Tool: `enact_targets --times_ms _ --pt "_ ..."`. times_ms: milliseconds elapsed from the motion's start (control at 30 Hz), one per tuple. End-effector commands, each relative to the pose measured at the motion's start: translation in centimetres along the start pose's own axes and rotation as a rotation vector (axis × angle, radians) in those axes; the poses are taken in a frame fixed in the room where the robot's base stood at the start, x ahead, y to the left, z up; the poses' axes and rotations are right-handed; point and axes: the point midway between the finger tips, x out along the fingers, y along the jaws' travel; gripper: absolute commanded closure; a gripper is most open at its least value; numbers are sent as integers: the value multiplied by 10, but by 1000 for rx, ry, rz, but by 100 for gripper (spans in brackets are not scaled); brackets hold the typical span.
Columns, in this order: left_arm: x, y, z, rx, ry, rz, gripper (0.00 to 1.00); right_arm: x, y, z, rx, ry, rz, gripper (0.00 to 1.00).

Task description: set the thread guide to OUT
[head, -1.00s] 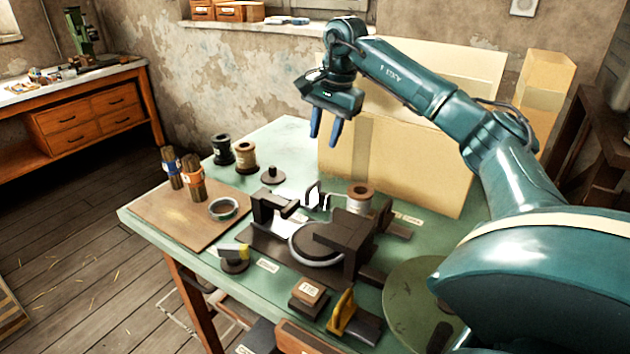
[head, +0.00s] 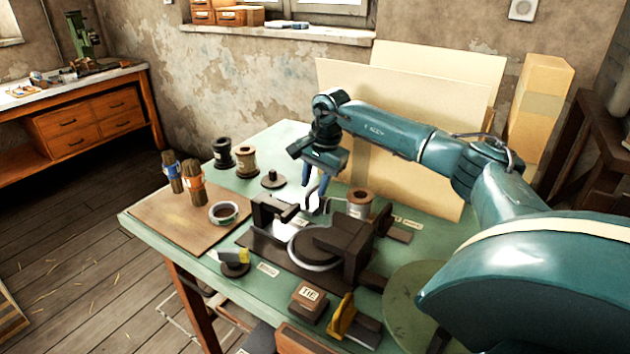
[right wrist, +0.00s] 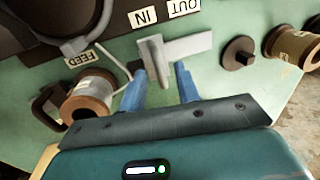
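The thread guide (right wrist: 153,54) is a pale grey upright piece on a light rail (right wrist: 192,44) in the right wrist view. It stands at the rail's left end, near the IN label (right wrist: 142,17). The OUT label (right wrist: 185,7) lies farther right, above the rail's bare part. In the head view my right gripper (head: 315,190) is low over the back of the press (head: 345,235) and partly hides the guide. My left gripper is not in view.
A copper-ended spool (right wrist: 87,97) with a FEED label (right wrist: 82,60) stands left of the fingers in the wrist view. A dark knob (right wrist: 239,53) is to the right.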

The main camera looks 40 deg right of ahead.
Motion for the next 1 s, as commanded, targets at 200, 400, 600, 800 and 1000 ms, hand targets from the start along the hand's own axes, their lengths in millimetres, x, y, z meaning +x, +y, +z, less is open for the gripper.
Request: enact_targets --times_ms 200,400,600,800,1000 --pt "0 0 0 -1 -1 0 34 0 0 0 0 0 0 79" --pt "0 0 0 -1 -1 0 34 0 0 0 -1 0 0 95" --pt "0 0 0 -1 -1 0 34 0 0 0 0 -1 0 100" --pt "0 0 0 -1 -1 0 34 -1 0 0 0 -1 1 100" --pt "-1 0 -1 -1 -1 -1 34 0 -8 1 -1 -3 -2 100"
